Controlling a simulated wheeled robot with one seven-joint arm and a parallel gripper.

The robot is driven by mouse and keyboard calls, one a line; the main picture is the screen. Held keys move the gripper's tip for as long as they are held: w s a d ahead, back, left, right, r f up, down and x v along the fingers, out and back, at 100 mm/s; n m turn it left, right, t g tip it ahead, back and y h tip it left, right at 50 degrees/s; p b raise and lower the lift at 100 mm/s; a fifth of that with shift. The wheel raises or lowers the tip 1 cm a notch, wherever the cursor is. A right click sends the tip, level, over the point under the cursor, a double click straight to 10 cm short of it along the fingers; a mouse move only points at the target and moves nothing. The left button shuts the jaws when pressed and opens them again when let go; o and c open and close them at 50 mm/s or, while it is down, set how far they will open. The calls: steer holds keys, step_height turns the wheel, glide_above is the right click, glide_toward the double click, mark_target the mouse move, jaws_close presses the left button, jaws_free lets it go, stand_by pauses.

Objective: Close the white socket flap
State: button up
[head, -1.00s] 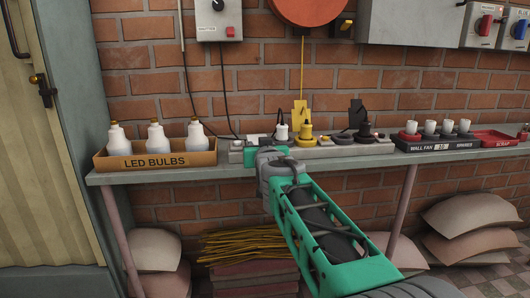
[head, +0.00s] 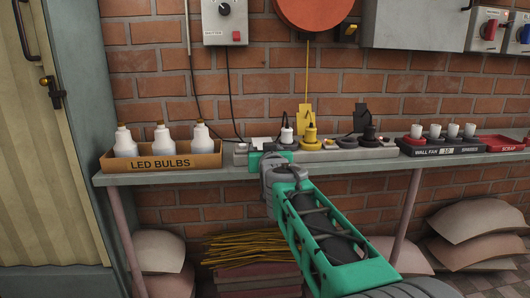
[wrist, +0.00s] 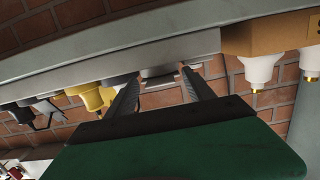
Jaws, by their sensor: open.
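A pale socket strip (head: 330,155) lies along the shelf, with white, yellow and black plugs in it. My gripper (head: 264,160) is in front of the strip's left part, left of the white plug (head: 287,133). A small white patch (head: 261,142) shows just above my gripper; it may be the white flap, but my gripper hides most of that spot. In the wrist view my gripper (wrist: 160,73) is open, its fingers on either side of a pale piece (wrist: 158,76) at the strip. I cannot tell whether they touch it or how the flap is tilted.
A yellow flap (head: 304,119) and a black flap (head: 361,117) stand upright behind their sockets. The LED bulb box (head: 160,163) is left of the strip. The wall fan tray (head: 440,150) is to the right. A yellow cord hangs behind the strip.

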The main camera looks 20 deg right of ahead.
steer(key=shift+s+r, duration=0.1)
steer(key=f+p+v, duration=0.1)
steer(key=p+v, duration=0.1)
steer(key=v, duration=0.5)
steer(key=shift+s+r, duration=0.3)
steer(key=shift+r, duration=0.2)
steer(key=shift+a, duration=0.1)
steer(key=s+a+r+g+y+p, duration=0.1)
steer(key=s+r+g+p, duration=0.3)
steer(key=s+p, duration=0.5)
steer(key=s+a+r+n+g+y+p, duration=0.1)
steer(key=s+a+r+g+p, duration=0.2)
steer(key=s+p, duration=0.7)
steer(key=s+a+r+n+g+p, duration=0.1)
steer(key=s+a+r+g+p, duration=0.2)
steer(key=p, duration=1.6)
steer(key=s+r+g, duration=0.1)
steer(key=s+g, duration=0.2)
steer(key=s, duration=0.3)
steer(key=shift+s+r+y, duration=0.15)
steer(key=shift+r+y, duration=0.15)
steer(key=shift+y, duration=0.1)
